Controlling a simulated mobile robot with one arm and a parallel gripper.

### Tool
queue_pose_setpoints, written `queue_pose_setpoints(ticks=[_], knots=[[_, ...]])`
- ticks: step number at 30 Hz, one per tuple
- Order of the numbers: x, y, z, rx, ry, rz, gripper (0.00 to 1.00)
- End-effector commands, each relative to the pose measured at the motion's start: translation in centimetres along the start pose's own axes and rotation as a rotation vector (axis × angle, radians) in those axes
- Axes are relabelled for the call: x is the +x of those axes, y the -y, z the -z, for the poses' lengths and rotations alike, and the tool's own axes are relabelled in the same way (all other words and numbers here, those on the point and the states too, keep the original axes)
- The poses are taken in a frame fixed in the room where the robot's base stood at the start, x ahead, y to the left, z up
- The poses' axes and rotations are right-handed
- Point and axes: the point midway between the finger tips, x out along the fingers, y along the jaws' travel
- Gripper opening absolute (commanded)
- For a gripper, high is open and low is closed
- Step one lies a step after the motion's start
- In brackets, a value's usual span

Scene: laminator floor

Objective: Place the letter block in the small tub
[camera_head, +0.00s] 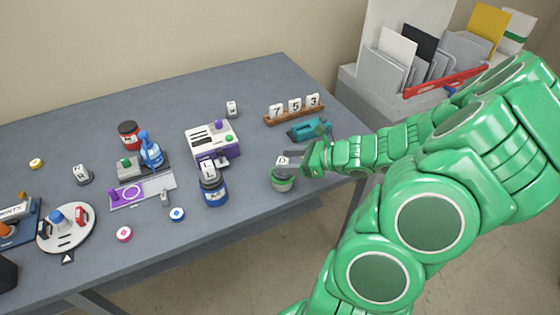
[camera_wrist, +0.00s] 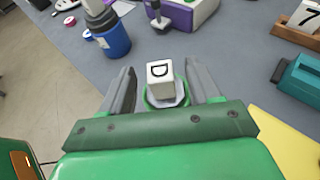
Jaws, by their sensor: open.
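The letter block is a white cube marked D (camera_wrist: 159,77), sitting upright in the mouth of a small green tub (camera_wrist: 151,103). In the head view the block (camera_head: 282,161) shows above the tub's rim, and the tub (camera_head: 283,182) stands near the table's front edge. My gripper (camera_wrist: 160,70) is open, with one finger on each side of the block. Gaps show between the fingers and the block. How deep the block sits is hard to tell.
A blue tub (camera_head: 214,193) with a white block on top stands to the left. Behind are a purple-and-white box (camera_head: 212,142), a teal tool (camera_head: 308,129) and a wooden rack with number blocks (camera_head: 294,113). Several small items crowd the table's left half.

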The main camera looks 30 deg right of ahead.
Motion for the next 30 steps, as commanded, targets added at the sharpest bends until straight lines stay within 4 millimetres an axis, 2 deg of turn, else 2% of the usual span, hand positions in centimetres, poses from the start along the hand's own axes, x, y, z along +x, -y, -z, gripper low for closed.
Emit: queue_pose_setpoints(ticks=[12,18,22,25,30], knots=[[-5.6,0.1,0.2,0.001,-0.004,0.004,0.62],[-7.4,0.1,0.1,0.001,-0.002,0.002,0.62],[-7.8,0.0,0.0,-0.001,-0.003,-0.001,0.62],[-7.4,-0.7,-0.6,-0.034,-0.013,-0.027,0.62],[-5.3,-4.0,-3.0,-0.195,-0.062,-0.161,0.62]])
